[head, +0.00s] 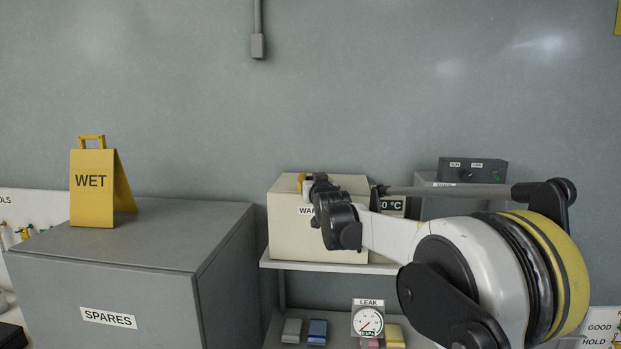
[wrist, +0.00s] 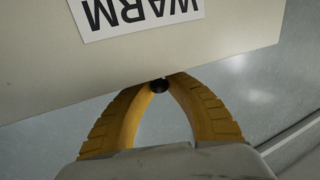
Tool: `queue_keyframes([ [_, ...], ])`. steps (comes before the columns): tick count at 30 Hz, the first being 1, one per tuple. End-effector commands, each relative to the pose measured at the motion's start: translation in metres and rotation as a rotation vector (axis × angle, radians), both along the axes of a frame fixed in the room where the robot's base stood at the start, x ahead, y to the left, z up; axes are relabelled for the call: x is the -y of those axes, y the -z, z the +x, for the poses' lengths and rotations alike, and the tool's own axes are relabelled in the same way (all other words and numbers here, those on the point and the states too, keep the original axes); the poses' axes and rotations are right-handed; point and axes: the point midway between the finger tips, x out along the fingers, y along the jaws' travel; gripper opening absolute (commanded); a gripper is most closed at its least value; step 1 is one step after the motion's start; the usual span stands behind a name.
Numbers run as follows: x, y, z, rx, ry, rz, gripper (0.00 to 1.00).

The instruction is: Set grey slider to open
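I cannot make out a part that is surely the grey slider in either view. My gripper (head: 301,183) is at the top front edge of the cream box with the WARM label (head: 283,228). In the wrist view its yellow fingers (wrist: 161,82) bow apart and come close together at the tips, by the edge of that box (wrist: 235,35). A small dark round piece (wrist: 159,86) shows between the tips. I cannot tell whether the fingers grip it, and the box edge meets the very tips.
A grey SPARES cabinet (head: 109,318) with a yellow WET sign (head: 92,187) stands left. A grey control box (head: 473,170) is at right. Small blocks, including a grey one (head: 292,330), and a LEAK gauge (head: 368,321) sit below the shelf (head: 330,267).

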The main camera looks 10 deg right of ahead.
Motion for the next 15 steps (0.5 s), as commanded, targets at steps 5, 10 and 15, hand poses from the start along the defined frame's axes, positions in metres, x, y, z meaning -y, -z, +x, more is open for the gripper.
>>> queue_keyframes([
  [5,-0.0064,0.0028,-0.0001,-0.005,-0.007,0.002,0.00],
  [10,-0.0065,0.0031,-0.0001,-0.005,-0.007,0.003,0.28],
  [15,-0.0053,0.0026,0.0000,-0.004,-0.006,0.003,0.42],
])
